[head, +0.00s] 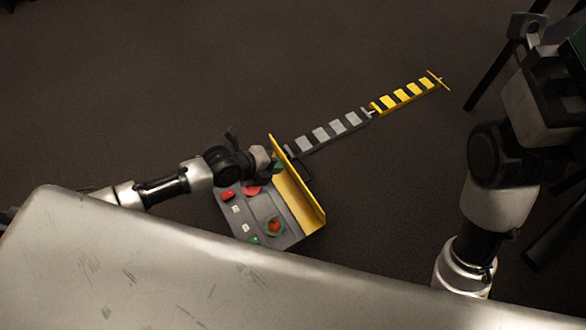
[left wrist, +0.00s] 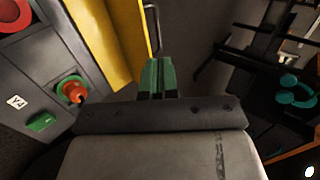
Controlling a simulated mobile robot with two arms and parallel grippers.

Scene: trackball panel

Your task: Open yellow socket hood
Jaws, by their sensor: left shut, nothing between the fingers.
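The grey panel (head: 238,218) carries red and green controls and white labels, and stands beyond the metal surface in the head view. The yellow hood (head: 298,195) is a long strip along the panel's right side; in the left wrist view it shows as a yellow band (left wrist: 118,40) at the upper left. My left gripper (head: 277,164) is at the upper end of the hood, partly hiding it. In the left wrist view its green fingertips (left wrist: 157,76) are together and empty, just right of the yellow band. Whether they touch it I cannot tell. My right arm is at the right; its gripper cannot be made out.
A striped grey bar (head: 328,132) and a striped yellow-black bar (head: 404,96) run from the panel to the upper right. An orange-red knob (left wrist: 73,91) with a green base and a green button (left wrist: 41,122) are on the panel. Dark floor surrounds it.

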